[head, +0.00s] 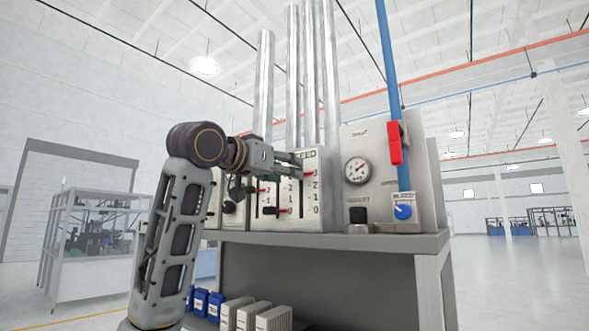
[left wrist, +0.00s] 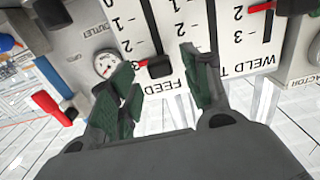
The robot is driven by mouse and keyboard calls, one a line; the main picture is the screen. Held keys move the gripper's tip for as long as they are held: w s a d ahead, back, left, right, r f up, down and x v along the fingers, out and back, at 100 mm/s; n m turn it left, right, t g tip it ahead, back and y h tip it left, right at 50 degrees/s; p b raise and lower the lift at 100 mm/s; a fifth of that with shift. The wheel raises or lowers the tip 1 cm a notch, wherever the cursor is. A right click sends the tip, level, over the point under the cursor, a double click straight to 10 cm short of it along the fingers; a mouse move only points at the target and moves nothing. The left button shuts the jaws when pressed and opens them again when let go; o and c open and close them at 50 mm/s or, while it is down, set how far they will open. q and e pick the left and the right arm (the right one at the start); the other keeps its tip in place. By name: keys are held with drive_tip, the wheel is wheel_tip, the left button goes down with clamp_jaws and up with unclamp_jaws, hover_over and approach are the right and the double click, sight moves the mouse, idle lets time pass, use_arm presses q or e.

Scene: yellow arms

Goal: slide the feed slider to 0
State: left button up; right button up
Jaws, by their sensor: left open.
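The feed slider has a black knob and red pointer beside the 3 mark in the left wrist view (left wrist: 157,68), where the panel appears upside down. Its scale runs 3, 2, 1, 0 from top to bottom in the head view, and the red pointer (head: 308,174) shows near the 3. My left gripper (left wrist: 163,72) is open, with a dark green finger on each side of the knob in that picture; I cannot tell whether either touches it. In the head view, the left gripper (head: 297,160) is in front of the panel's upper part, covering part of the lettering.
The weld slider (left wrist: 285,8) sits beside the feed scale. A pressure gauge (head: 358,170), red lever (head: 395,143) and blue knob (head: 403,212) are right of the feed panel.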

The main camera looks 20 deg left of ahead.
use_arm(q)
drive_tip(key=shift+p+x, duration=0.65)
drive_tip(key=shift+x, duration=1.5)
drive_tip(key=shift+c, duration=0.2)
clamp_jaws()
